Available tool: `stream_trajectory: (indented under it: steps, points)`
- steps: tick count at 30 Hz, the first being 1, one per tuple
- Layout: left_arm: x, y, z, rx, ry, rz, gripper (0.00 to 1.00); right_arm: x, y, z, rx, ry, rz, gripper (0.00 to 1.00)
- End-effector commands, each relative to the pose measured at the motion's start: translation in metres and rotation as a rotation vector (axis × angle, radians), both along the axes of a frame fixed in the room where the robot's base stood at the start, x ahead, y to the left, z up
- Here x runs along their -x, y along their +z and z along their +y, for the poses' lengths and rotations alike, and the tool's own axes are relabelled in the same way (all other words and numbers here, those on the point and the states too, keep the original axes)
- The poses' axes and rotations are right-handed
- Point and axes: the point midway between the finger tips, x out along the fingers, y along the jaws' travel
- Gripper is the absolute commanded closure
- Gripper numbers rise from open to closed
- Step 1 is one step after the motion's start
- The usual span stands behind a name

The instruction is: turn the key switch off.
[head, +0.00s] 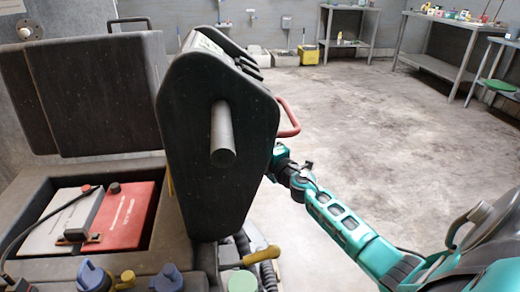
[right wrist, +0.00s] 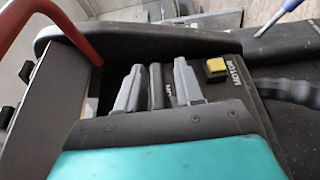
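No key switch can be clearly made out in either view. The dark control console (head: 215,130) stands at the middle of the head view, with its control face turned away. My right arm reaches behind its right side, and the console hides the fingertips there. In the right wrist view my right gripper (right wrist: 157,72) is open at the panel. Its two grey fingers stand apart on either side of an upright black lever (right wrist: 156,90); contact cannot be told. A yellow button (right wrist: 215,67) beside a MOTOR label is right of the fingers. My left gripper is not in view.
A red handle (head: 289,117) curves from the console's right side, left of the gripper in the wrist view (right wrist: 55,32). An open bay holds a red battery block (head: 124,215) at left. Concrete floor (head: 400,130) is clear at right; benches (head: 440,62) stand far back.

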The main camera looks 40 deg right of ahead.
Motion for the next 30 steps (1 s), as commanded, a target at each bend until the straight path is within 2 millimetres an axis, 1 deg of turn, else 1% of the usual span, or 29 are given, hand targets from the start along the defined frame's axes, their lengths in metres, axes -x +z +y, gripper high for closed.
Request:
stream_trajectory:
  steps: [3, 11, 22, 23, 30]
  points:
    - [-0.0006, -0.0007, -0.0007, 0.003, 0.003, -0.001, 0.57, -0.0046, 0.0002, 0.0, 0.0, 0.001, 0.0, 0.64]
    - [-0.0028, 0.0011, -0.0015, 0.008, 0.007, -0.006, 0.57, -0.0051, 0.0, 0.0001, 0.0, 0.001, 0.001, 0.64]
    - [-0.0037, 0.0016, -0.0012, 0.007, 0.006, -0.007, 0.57, -0.005, 0.0, 0.0002, 0.0, 0.002, 0.0, 0.98]
    - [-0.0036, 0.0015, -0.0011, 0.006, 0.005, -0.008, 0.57, -0.005, 0.0, 0.0002, 0.0, 0.002, 0.0, 1.0]
    - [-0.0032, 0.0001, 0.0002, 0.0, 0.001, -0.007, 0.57, -0.0049, -0.0004, 0.0006, 0.0, 0.002, -0.001, 1.0]
